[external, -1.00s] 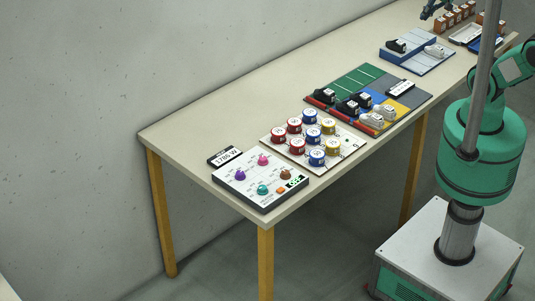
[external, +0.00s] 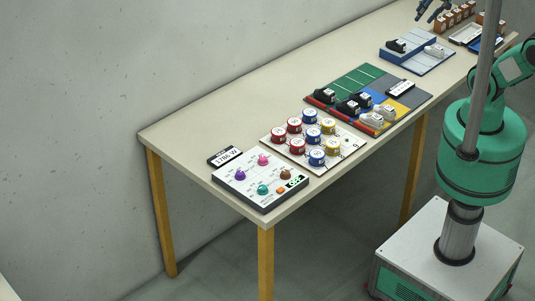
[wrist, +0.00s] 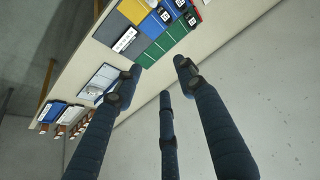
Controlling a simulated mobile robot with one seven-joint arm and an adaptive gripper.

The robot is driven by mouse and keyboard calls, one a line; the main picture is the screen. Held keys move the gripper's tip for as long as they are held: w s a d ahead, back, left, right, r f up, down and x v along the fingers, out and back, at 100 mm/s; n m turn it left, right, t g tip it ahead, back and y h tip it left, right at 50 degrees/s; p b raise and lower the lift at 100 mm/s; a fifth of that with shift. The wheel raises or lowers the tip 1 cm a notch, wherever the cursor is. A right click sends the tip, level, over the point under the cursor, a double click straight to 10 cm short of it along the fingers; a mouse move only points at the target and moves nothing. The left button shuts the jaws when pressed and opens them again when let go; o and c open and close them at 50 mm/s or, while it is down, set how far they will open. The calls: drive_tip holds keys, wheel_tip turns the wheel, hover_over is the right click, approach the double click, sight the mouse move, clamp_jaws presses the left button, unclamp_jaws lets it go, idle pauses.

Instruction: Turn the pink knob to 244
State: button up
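The pink knob (external: 263,160) sits at the upper part of a white control panel (external: 244,193) at the table's near-left end in the external view. Purple (external: 240,174), teal (external: 263,189) and brown (external: 286,174) knobs share the panel. A sign behind it (external: 225,156) appears to read 1786 W. My gripper (wrist: 160,78) has its dark fingers spread, with nothing between them. In the external view, part of my gripper (external: 432,12) shows at the top right, above the far end of the table, far from the pink knob. The panel is not in the wrist view. The pink knob's exact setting is too small to read.
A white board (external: 348,151) with red, blue and yellow round pieces stands next to the panel. Beyond it lie a coloured mat (external: 345,85) with shoes, a blue shoe rack (external: 428,66) and orange boxes (external: 447,19). The table's back-left strip (external: 215,120) is clear.

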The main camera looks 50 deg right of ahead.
drive_tip(key=w+a+r+g+y+p, duration=0.1)
drive_tip(key=w+a+r+g+p, duration=0.1)
drive_tip(key=w+a, duration=1.05)
drive_tip(key=w+a+f+g+p, duration=0.15)
drive_tip(key=w+a+f, duration=0.25)
drive_tip(key=w+a, duration=0.8)
drive_tip(key=n+g+p, duration=0.1)
drive_tip(key=g+p, duration=0.1)
drive_tip(key=p, duration=0.2)
hover_over(263, 158)
wheel_tip(263, 158, down, 26)
drive_tip(key=shift+w+d+f, duration=0.1)
drive_tip(key=shift+d, duration=0.3)
drive_tip(key=shift+f, duration=0.15)
drive_tip(key=f, duration=1.3)
drive_tip(key=shift+a+f, duration=0.25)
drive_tip(key=shift+a, duration=0.05)
